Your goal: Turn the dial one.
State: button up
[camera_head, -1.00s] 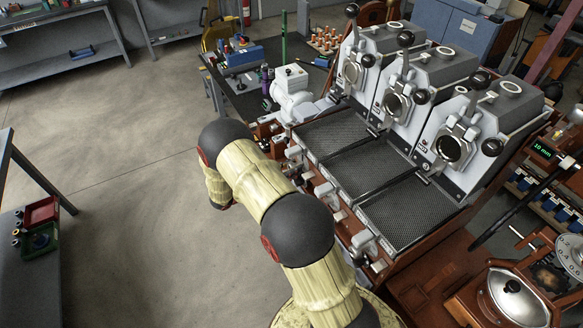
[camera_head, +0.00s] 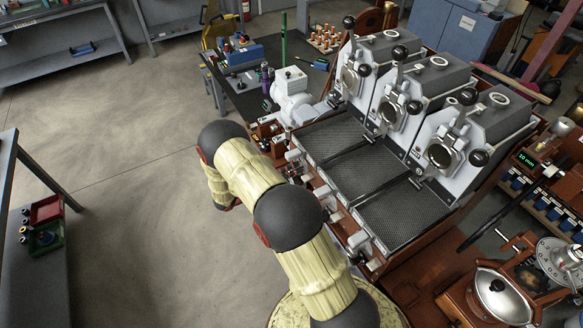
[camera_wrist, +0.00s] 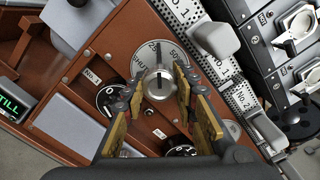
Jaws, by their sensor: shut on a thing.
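In the wrist view, a round silver dial plate (camera_wrist: 172,52) with printed numbers is set in a brown panel. A silver knob (camera_wrist: 158,86) stands at its middle. My gripper (camera_wrist: 158,92) has its two fingers on either side of this knob and is shut on it. A black dial (camera_wrist: 108,98) lies left of the knob, close to a small plate that seems to read "No.1". Another black dial (camera_wrist: 181,150) is partly hidden by my gripper at the bottom. In the head view my gripper is hidden or too small to make out.
Three grey roasters stand in a row, the nearest one (camera_head: 478,140) at right, with dark mesh trays (camera_head: 405,215) before them. In the wrist view, a grey lever block (camera_wrist: 215,38) is close to the right finger. A green-lit display (camera_wrist: 10,106) is at left. Open floor (camera_head: 120,190) lies left.

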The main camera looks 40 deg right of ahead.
jog(key=n+p, duration=0.2)
jog(key=n, duration=0.5)
jog(key=shift+r, duration=0.1)
jog(key=n+p, duration=0.2)
jog(key=n, duration=0.4)
jog(key=shift+n, duration=0.3)
dwell(0.3)
jog(key=o, duration=1.2)
jog(key=v, duration=1.2)
